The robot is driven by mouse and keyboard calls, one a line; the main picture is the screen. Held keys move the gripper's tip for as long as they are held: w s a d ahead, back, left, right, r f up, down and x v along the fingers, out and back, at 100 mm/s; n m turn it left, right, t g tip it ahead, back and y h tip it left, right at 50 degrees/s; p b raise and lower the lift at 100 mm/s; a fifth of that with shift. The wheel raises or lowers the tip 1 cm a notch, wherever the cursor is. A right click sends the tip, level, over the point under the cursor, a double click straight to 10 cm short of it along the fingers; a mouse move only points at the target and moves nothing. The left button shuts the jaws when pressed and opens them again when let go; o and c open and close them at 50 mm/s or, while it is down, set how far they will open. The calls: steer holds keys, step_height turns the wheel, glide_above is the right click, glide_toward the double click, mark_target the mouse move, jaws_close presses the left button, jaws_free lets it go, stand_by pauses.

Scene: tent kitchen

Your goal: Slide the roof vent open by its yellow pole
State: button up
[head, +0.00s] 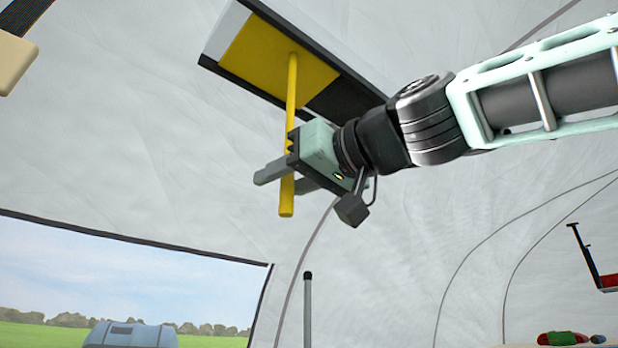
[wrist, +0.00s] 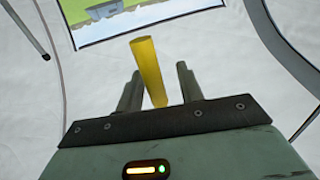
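The roof vent (head: 345,100) is a long dark-framed opening in the sloping tent roof, at the top of the head view. A yellow plate (head: 262,55) covers part of its left portion, and dark mesh shows to the right. The yellow pole (head: 291,95) hangs straight down from the plate. My gripper (head: 268,186) is at the pole's lower end, with one finger on each side. In the wrist view the pole (wrist: 147,65) stands between the two fingers (wrist: 160,72), with gaps visible on both sides. The fingers are open and not closed on it.
A window (head: 120,275) in the tent wall is at the lower left, with a blue-grey object (head: 130,334) in front of it. A grey upright post (head: 307,310) stands below the pole. A shelf with small colourful items (head: 562,338) is at lower right. Space around the pole looks clear.

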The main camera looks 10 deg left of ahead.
steer(key=shift+d, duration=0.1)
steer(key=shift+s+d+f+b, duration=0.1)
steer(key=shift+d+b, duration=0.2)
steer(key=shift+b, duration=0.15)
steer(key=b+v, duration=0.9)
steer(key=v, duration=0.7)
steer(key=shift+s+d, duration=0.15)
steer(key=shift+d, duration=0.15)
